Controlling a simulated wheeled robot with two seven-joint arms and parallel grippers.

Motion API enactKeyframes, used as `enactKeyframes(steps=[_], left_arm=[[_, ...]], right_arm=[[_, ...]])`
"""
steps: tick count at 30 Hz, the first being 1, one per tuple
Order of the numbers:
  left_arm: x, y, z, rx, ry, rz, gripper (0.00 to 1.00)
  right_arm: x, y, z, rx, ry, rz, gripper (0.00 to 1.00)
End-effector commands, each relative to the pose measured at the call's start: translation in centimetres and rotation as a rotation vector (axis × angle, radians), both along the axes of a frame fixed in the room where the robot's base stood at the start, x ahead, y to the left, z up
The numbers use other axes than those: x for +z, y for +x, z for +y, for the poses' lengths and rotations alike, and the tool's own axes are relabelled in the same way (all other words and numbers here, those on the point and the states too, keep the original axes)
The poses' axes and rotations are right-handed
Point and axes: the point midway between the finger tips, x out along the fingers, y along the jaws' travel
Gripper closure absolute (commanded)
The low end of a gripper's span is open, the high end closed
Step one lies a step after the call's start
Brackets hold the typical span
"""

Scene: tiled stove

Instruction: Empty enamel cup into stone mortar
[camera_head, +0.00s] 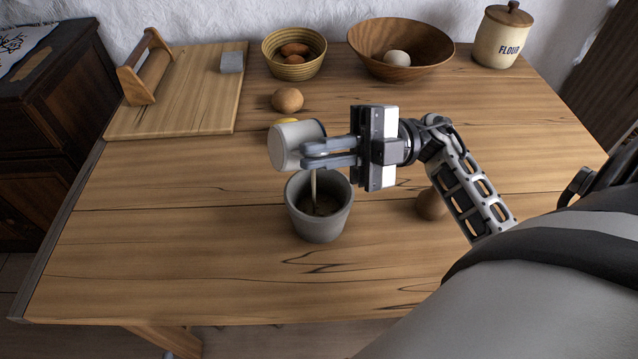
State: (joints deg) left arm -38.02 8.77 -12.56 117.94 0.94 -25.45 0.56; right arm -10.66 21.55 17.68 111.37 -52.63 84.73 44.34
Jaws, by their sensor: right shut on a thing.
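The enamel cup (292,143) is pale grey-white and lies tipped on its side above the stone mortar (318,228). My right gripper (312,154) comes in from the right and is shut on the cup, with its fingers across the cup's lower right side. The mortar is a grey, tapered vessel standing upright on the table, with dark contents inside. A thin pale streak (313,187) runs from below the fingers down into the mortar. The fingers hide part of the cup, and its inside cannot be seen. My left gripper is not in view.
A brown egg-like thing (287,99) and a partly hidden yellow thing (287,122) lie behind the cup. Another brown round thing (431,204) sits under my right arm. A board (200,105), basket (293,70), wooden bowl (425,66) and flour jar (500,45) stand at the back. The left front table is clear.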

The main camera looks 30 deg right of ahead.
Motion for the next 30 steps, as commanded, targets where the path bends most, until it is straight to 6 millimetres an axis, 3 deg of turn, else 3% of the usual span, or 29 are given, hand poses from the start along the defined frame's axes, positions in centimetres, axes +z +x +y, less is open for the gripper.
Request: enactKeyframes(steps=[10,28,29,30], left_arm=[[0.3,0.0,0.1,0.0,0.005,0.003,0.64],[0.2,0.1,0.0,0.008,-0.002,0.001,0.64],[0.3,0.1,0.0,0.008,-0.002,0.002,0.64],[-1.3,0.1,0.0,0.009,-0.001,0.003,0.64]], right_arm=[[1.3,0.0,-0.3,-0.001,0.039,-0.006,1.0],[1.8,-0.1,-0.7,0.0,0.095,-0.016,1.0],[1.6,-0.1,-0.5,0.001,0.066,-0.012,1.0],[-1.0,0.0,0.1,0.001,-0.006,0.0,1.0]])
